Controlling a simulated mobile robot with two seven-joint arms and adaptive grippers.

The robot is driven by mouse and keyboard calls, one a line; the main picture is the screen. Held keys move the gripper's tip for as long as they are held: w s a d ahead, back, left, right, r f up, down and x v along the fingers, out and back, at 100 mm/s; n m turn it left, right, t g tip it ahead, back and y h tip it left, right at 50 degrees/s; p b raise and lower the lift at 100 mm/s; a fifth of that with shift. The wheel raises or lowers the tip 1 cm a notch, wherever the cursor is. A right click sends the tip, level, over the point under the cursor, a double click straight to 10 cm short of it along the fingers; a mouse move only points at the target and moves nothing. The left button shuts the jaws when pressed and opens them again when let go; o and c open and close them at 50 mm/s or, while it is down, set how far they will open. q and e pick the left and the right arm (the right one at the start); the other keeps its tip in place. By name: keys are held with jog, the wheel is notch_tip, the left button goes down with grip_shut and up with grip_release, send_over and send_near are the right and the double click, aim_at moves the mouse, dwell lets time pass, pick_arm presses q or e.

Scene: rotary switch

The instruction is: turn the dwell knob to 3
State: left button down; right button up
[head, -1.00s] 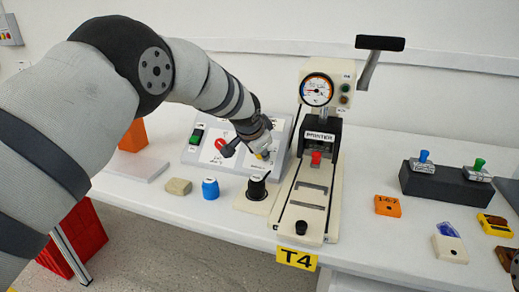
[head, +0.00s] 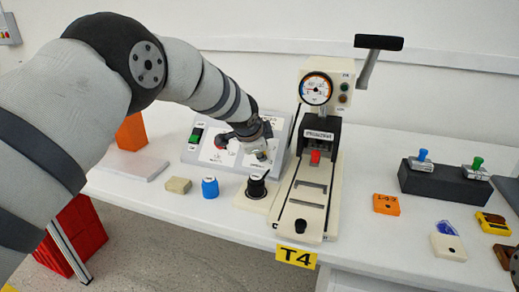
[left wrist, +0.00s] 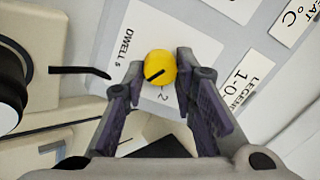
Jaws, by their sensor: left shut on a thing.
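The dwell knob (left wrist: 160,68) is round and yellow with a black pointer line, on a white plate marked "DWELL s" in the left wrist view. The pointer line lies slanted across its face. A "2" shows on the plate beside the knob; other scale numbers are hidden or unreadable. My left gripper (left wrist: 158,82) has its two fingers on either side of the knob, shut on it. In the head view my left gripper (head: 261,156) is at the right part of the sloped grey control panel (head: 190,156) and mostly hides the knob. My right gripper is not in view.
The printer press (head: 322,150) with gauge and raised lever stands right of the panel. A black-handled stamp (head: 256,187), a blue cap (head: 210,187) and a tan block (head: 178,185) stand in front. An orange block (head: 131,132) is at the left. Small parts lie at the right.

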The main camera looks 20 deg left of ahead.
pick_arm(q)
jog(key=shift+f, duration=0.25)
jog(key=c, duration=1.3)
grip_release()
jog(key=shift+r, duration=0.2)
jog(key=v, duration=1.1)
jog(key=shift+s+r, duration=0.25)
